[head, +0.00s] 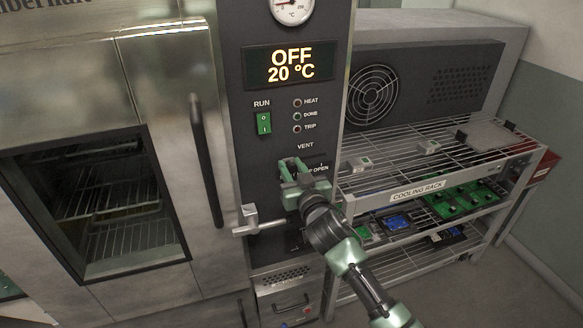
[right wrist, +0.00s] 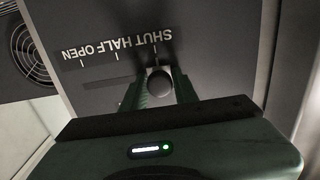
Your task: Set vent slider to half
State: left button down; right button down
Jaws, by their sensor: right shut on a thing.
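The vent slider's round dark knob (right wrist: 159,80) shows in the right wrist view, between the two fingers of my right gripper (right wrist: 160,88). The gripper is shut on the knob. The knob stands beside the SHUT tick, at one end of the slot (right wrist: 98,85). The HALF tick and the OPEN tick lie to its left in that upside-down view. In the head view my right gripper (head: 291,176) is at the VENT label on the control panel (head: 258,150) and hides the knob and most of the scale; only OPEN is readable. My left gripper is not in view.
The oven's door handle (head: 206,160) and a metal latch (head: 250,220) stand out left of my right gripper. The display (head: 291,65) reads OFF, 20 °C. A cooling rack (head: 418,190) with circuit boards stands close on the right.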

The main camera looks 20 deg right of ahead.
aim_at(305, 157)
jog(key=d+p, duration=0.1)
jog(key=d, duration=0.4)
jog(key=shift+d, duration=0.1)
jog(key=c, duration=1.2)
grip_release()
jog(key=shift+o, duration=0.2)
jog(key=shift+s+f+b, duration=0.1)
jog(key=shift+s+b, duration=0.25)
jog(key=shift+s, duration=0.15)
jog(key=s+b, duration=0.1)
jog(key=s, duration=0.5)
jog(key=shift+s+b, duration=0.35)
jog(key=shift+b, duration=0.05)
